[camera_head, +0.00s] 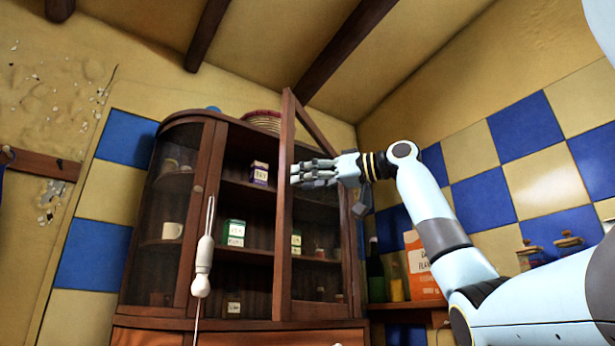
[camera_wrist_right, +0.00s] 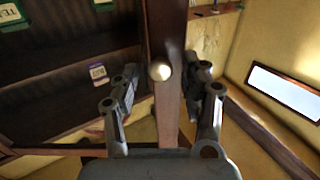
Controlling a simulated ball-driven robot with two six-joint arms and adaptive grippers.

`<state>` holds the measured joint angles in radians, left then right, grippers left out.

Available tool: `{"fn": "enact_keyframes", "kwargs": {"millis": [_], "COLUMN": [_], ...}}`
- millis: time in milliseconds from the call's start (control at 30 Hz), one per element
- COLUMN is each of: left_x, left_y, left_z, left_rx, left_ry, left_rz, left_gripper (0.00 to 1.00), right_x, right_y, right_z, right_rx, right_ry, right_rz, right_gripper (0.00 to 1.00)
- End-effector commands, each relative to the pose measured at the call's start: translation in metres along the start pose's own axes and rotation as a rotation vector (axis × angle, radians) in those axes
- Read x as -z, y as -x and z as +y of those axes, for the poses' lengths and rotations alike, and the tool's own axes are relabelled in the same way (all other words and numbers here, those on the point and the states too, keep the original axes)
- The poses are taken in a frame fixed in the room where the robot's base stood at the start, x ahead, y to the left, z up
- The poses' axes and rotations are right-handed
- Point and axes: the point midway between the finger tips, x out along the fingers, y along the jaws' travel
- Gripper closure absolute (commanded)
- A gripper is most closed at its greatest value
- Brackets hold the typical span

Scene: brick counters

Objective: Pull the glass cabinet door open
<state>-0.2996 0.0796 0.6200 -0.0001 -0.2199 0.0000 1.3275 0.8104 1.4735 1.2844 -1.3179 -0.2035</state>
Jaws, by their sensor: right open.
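The wooden cabinet (camera_head: 214,170) stands against the back wall with its glass door (camera_head: 284,215) swung partly outward. Shelves show through the opening. My right gripper (camera_head: 303,173) is at the upper part of the door, in front of its glass, with fingers pointing left toward the door's free edge stile. In the right wrist view, the open fingers (camera_wrist_right: 166,80) are on either side of the wooden door stile (camera_wrist_right: 168,112), with its round pale knob (camera_wrist_right: 160,71) between them. I cannot tell whether they touch it. My left gripper is out of view.
Small boxes (camera_head: 233,232) and a purple-labelled box (camera_head: 260,173) stand on the shelves. A white pull on a cord (camera_head: 203,265) hangs in front of the cabinet. An orange package (camera_head: 421,268), bottles (camera_head: 375,270) and jars (camera_head: 527,256) stand to the right.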

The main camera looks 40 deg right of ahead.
Motion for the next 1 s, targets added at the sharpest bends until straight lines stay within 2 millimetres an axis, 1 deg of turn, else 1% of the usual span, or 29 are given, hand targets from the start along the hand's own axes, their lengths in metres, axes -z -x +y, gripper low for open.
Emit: {"fn": "enact_keyframes", "kwargs": {"millis": [167,267,500,533,1000], "left_x": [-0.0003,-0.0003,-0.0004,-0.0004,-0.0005], "left_y": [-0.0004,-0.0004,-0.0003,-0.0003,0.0], "left_z": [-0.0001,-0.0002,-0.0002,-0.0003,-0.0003], "left_rx": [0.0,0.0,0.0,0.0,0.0], "left_ry": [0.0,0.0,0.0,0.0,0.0], "left_rz": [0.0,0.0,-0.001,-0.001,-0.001], "left_gripper": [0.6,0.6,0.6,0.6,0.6], "right_x": [-0.0006,-0.0006,-0.0005,-0.0005,-0.0002], "right_y": [-0.0001,0.0,0.0002,0.0002,0.0005], "right_z": [0.0001,0.0001,0.0002,0.0002,0.0003], "right_rx": [0.0,0.0,0.0,0.0,0.001], "right_ry": [0.0,0.0,0.0,0.0,0.0], "right_rz": [0.0,0.0,0.0,0.0,0.0], "right_gripper": [0.55,0.67,0.98,1.0,1.0]}}
